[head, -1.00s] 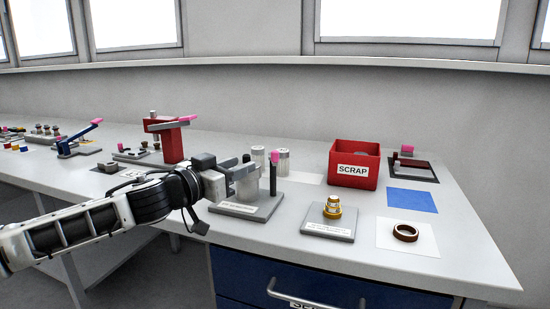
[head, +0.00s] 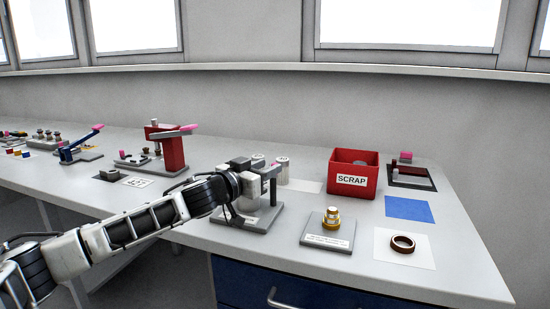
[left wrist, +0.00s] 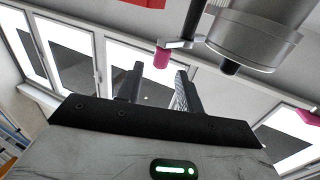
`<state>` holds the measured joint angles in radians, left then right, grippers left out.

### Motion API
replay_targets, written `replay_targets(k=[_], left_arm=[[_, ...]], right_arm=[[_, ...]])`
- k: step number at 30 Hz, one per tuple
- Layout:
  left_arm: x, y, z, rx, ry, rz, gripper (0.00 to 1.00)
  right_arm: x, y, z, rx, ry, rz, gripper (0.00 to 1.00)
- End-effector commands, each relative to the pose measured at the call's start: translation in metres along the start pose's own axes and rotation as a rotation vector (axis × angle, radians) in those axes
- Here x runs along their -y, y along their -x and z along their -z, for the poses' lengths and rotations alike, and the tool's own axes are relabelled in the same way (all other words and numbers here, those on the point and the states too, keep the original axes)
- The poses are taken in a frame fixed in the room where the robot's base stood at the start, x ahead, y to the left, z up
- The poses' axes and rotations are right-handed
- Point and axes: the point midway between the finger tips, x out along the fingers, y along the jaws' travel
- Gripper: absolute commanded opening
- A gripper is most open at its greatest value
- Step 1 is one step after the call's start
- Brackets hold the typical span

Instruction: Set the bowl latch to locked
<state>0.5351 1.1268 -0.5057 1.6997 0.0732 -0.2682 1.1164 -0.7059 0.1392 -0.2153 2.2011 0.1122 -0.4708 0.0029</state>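The bowl fixture is a grey cylinder on a flat grey base (head: 268,222), standing on the bench in the middle of the head view. A pink-tipped latch handle (head: 277,167) shows at its right side, partly hidden by my gripper. My left gripper (head: 262,175) is at the fixture and covers much of the bowl. In the left wrist view my left gripper (left wrist: 156,84) has its two dark fingers apart with nothing between them. A grey cylinder (left wrist: 262,35) is at upper right there, and a pink tip (left wrist: 161,58) lies just beyond the fingers. My right gripper is not in view.
A red SCRAP box (head: 353,175) stands behind to the right. A brass part on a grey plate (head: 328,235), a brown ring (head: 402,243) and a blue mat (head: 408,208) lie nearby. A red stand (head: 172,150) with a pink handle is at left.

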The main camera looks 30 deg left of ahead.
Motion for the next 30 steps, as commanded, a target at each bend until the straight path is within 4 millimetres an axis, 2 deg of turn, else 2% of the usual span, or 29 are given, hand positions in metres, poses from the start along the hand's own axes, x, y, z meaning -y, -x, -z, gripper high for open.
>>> replay_targets(k=[3, 9, 20, 23, 24, 30], left_arm=[[-0.001, -0.018, 0.004, -0.003, 0.0, -0.001, 0.37], [0.0, -0.036, 0.001, -0.001, -0.001, 0.0, 0.37], [-0.001, -0.04, 0.0, 0.0, -0.002, -0.001, 0.37], [-0.001, -0.04, 0.0, 0.0, -0.001, -0.001, 0.12], [-0.001, -0.04, 0.0, 0.0, -0.001, -0.001, 0.0], [-0.001, -0.04, 0.0, 0.0, -0.001, 0.002, 0.0]], right_arm=[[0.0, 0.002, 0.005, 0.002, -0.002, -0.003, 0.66], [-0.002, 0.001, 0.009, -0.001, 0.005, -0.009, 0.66], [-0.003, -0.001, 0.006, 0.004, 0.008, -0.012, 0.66], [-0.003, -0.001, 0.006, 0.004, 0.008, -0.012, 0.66], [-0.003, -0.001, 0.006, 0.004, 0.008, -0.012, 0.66], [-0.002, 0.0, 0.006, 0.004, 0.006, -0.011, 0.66]])
